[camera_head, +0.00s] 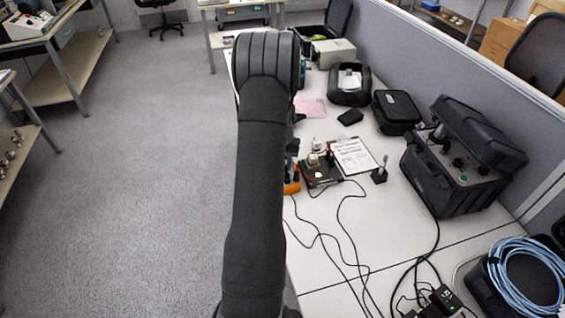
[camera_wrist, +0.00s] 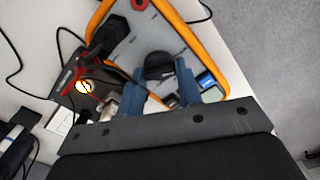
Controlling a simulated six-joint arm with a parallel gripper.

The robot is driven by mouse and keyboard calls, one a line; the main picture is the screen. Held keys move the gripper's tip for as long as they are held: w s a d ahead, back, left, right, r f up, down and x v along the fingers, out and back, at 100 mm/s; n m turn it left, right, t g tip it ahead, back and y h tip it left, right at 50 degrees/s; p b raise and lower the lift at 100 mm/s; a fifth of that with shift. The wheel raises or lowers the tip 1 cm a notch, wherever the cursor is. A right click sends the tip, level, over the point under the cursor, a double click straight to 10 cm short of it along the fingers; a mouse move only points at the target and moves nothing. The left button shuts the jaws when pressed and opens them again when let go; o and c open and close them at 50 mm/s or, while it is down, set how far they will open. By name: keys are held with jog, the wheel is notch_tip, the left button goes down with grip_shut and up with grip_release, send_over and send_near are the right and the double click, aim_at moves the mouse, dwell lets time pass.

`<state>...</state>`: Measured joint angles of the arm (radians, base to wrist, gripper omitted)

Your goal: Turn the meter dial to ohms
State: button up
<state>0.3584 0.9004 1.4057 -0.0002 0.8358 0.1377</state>
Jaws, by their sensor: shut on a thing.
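The meter shows in the wrist view as a grey face with an orange rim (camera_wrist: 198,42). Its dark round dial (camera_wrist: 158,64) sits between the two blue fingers of my gripper (camera_wrist: 161,78), which is shut on it. The dial's marks and pointer are hidden or too small to read. A bluish display (camera_wrist: 207,82) lies just right of the fingers. A red jack (camera_wrist: 140,4) and a black plug (camera_wrist: 118,28) are at the far end of the meter. In the head view only an orange edge of the meter (camera_head: 292,182) shows beside my arm; my gripper is hidden there.
A dark base with a lit round part (camera_wrist: 84,87) and red leads stands left of the meter. The head view shows a clipboard (camera_head: 352,157), an open black case (camera_head: 462,150), a blue cable coil (camera_head: 522,272) and loose black cables across the white bench (camera_head: 400,232).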

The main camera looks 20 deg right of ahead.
jog(key=shift+m, duration=2.1)
jog(key=o, duration=1)
jog(key=shift+r, duration=0.1)
notch_tip(320, 180, up, 17)
jog(key=shift+r, duration=0.15)
